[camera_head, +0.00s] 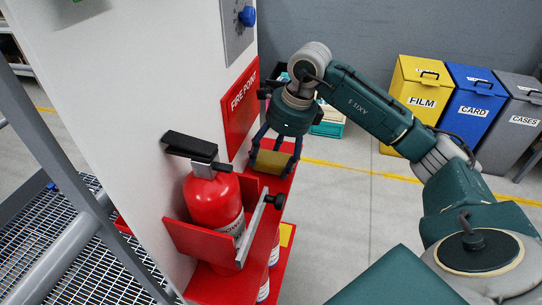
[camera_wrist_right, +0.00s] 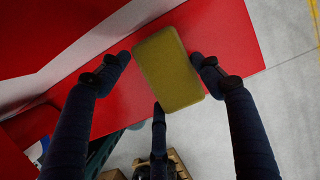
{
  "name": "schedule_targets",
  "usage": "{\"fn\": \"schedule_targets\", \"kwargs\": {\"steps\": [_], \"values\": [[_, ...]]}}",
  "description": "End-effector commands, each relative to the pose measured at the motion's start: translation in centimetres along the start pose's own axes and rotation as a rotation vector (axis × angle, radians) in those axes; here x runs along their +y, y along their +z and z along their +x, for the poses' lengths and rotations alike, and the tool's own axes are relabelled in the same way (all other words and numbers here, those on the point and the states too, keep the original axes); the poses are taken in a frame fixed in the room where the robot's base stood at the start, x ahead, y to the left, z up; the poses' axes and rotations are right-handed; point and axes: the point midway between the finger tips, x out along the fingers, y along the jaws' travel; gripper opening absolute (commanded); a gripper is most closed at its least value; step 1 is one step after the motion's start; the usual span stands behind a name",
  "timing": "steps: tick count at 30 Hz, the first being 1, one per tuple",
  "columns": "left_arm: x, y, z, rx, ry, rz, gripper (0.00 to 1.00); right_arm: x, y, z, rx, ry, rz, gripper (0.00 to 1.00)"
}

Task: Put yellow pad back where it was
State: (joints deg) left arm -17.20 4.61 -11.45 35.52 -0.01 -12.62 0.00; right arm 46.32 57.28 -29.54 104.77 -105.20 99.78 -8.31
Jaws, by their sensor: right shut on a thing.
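The yellow pad (camera_head: 270,162) is held in my right gripper (camera_head: 273,152), over the red shelf by the fire-point sign. The right wrist view shows the pad (camera_wrist_right: 168,68) as a flat, rounded block between the fingers of my right gripper (camera_wrist_right: 160,68), with the red surface behind it. The third finger reaches its lower edge. Whether the pad touches the shelf cannot be told. My left gripper is in neither view.
A red fire extinguisher (camera_head: 213,200) stands in a red holder (camera_head: 192,238) left of the gripper. A white panel (camera_head: 140,90) rises behind it. Yellow (camera_head: 413,95), blue (camera_head: 470,108) and grey (camera_head: 515,120) bins stand at right. Open floor (camera_head: 345,215) lies between.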

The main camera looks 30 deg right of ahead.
Motion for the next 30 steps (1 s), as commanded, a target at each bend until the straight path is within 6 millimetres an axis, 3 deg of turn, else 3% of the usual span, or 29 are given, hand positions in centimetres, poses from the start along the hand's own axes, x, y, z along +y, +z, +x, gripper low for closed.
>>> {"fn": "schedule_targets", "kwargs": {"steps": [3,13,14,16,25,30], "values": [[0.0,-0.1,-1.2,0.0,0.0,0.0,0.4,0.1,0.2,0.5,0.0,0.001,0.0,0.44],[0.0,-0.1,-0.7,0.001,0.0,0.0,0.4,0.0,0.1,1.1,-0.001,-0.001,-0.001,0.44],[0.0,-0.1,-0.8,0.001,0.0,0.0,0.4,0.0,0.1,1.1,-0.001,-0.001,-0.001,0.69],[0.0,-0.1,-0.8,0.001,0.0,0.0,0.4,0.0,0.1,1.0,-0.001,-0.001,-0.001,0.83],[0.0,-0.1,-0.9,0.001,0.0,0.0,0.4,0.0,0.1,0.9,-0.001,-0.001,-0.001,0.84],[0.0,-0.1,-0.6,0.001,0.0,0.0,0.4,-0.2,0.3,-0.4,-0.005,-0.005,0.0,0.84]]}}
